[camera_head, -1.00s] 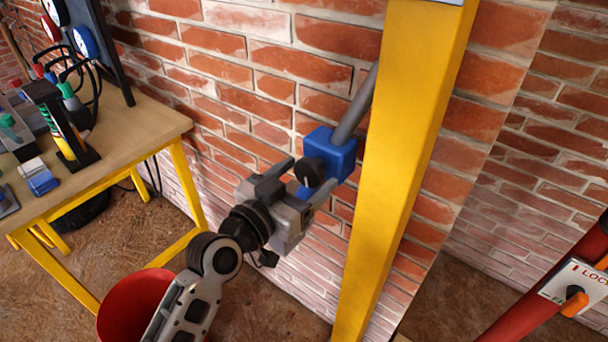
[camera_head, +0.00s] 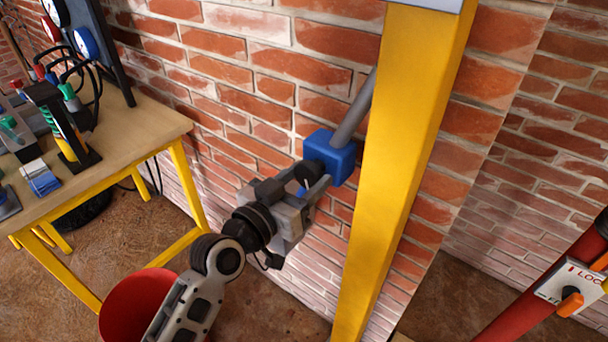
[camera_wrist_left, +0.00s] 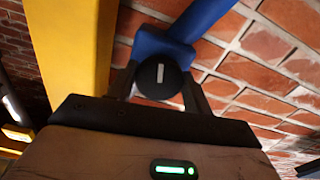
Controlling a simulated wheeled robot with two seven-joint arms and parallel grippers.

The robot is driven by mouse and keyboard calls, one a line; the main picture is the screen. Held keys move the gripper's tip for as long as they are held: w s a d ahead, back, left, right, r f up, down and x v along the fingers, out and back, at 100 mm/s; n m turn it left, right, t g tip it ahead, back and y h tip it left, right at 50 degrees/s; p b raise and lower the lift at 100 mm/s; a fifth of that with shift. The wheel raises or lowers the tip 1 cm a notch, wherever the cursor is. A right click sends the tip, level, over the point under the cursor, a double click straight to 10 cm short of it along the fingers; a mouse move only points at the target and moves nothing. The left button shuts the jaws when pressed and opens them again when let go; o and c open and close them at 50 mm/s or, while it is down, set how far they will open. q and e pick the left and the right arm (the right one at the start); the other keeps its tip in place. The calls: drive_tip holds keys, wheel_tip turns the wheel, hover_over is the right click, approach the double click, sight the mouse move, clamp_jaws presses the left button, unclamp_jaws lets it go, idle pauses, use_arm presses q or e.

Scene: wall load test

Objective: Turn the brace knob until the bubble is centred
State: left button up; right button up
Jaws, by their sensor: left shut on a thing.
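The black brace knob (camera_head: 306,174) sits on the front of a blue block (camera_head: 330,153) at the lower end of a grey brace rod (camera_head: 354,112), beside the yellow post (camera_head: 398,170). My left gripper (camera_head: 314,181) is shut on the knob, with one finger on each side. The left wrist view shows the knob (camera_wrist_left: 158,79) face-on between the fingers, its white mark nearly upright. The blue block (camera_wrist_left: 155,45) is behind it. I cannot see the bubble in any view. My right gripper is out of view.
A brick wall (camera_head: 275,75) stands close behind the brace. A workbench (camera_head: 140,127) with tools and gauges is at left, a red bucket (camera_head: 130,300) below. A red post with an orange-handled lock plate (camera_head: 572,290) is at lower right.

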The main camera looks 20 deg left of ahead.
use_arm(q)
drive_tip(key=n+p, duration=0.2)
drive_tip(key=n, duration=0.1)
drive_tip(key=shift+r, duration=0.15)
drive_tip(key=shift+n+p, duration=0.75)
drive_tip(key=shift+n, duration=0.65)
drive_tip(key=o, duration=1)
drive_tip(key=shift+s, duration=0.1)
drive_tip(key=shift+b+v, duration=1.2)
drive_tip(key=shift+v, duration=6.7)
